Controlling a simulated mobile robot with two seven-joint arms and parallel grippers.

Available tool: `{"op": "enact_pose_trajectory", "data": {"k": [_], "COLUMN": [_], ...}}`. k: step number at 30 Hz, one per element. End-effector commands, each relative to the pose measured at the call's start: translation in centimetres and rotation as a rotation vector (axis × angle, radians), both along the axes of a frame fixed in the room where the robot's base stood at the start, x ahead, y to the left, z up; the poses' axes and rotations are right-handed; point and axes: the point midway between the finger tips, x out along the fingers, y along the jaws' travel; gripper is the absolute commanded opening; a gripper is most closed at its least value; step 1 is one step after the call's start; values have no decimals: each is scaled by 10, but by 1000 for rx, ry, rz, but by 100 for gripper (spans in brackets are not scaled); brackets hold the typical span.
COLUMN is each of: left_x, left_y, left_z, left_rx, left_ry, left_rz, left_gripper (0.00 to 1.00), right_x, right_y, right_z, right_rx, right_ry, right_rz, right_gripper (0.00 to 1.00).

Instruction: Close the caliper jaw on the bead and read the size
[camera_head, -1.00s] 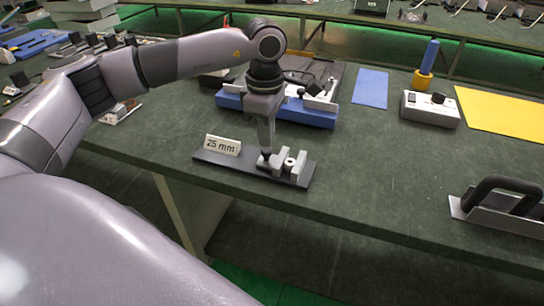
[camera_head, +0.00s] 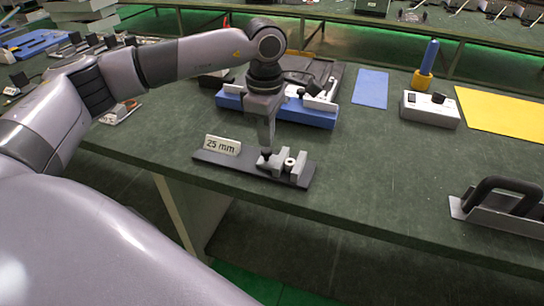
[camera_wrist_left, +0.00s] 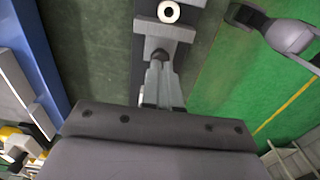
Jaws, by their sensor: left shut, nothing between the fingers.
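The caliper's dark base (camera_head: 226,161) lies on the green bench near its front edge. A label reading "25 mm" (camera_head: 223,145) stands at its left end. The grey caliper jaw (camera_head: 279,157) and a second light grey jaw (camera_head: 300,165) stand at its right end. The pale ring-shaped bead (camera_head: 289,163) sits between them, and it also shows in the wrist view (camera_wrist_left: 168,12). My left gripper (camera_head: 266,153) points down, shut and empty, at the left side of the grey jaw. In the wrist view its fingers (camera_wrist_left: 157,65) meet just below the jaw (camera_wrist_left: 163,33); contact is unclear.
A blue fixture (camera_head: 305,113) stands behind the caliper. A blue mat (camera_head: 370,88), a grey box (camera_head: 430,109) and a yellow sheet (camera_head: 505,112) lie to the right. A black handle (camera_head: 503,187) stands near the right front edge. The bench between is clear.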

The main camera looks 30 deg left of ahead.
Motion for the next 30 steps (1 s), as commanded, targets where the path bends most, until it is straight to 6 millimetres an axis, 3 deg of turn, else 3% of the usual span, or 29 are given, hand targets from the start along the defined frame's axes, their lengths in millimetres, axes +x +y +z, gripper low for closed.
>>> {"op": "enact_pose_trajectory", "data": {"k": [30], "left_x": [0], "left_y": [0], "left_z": [-9], "left_rx": [0], "left_ry": [0], "left_rz": [0], "left_gripper": [0], "right_x": [0], "right_y": [0], "right_z": [-6], "right_rx": [0], "right_ry": [0], "right_rz": [0], "right_gripper": [43]}}
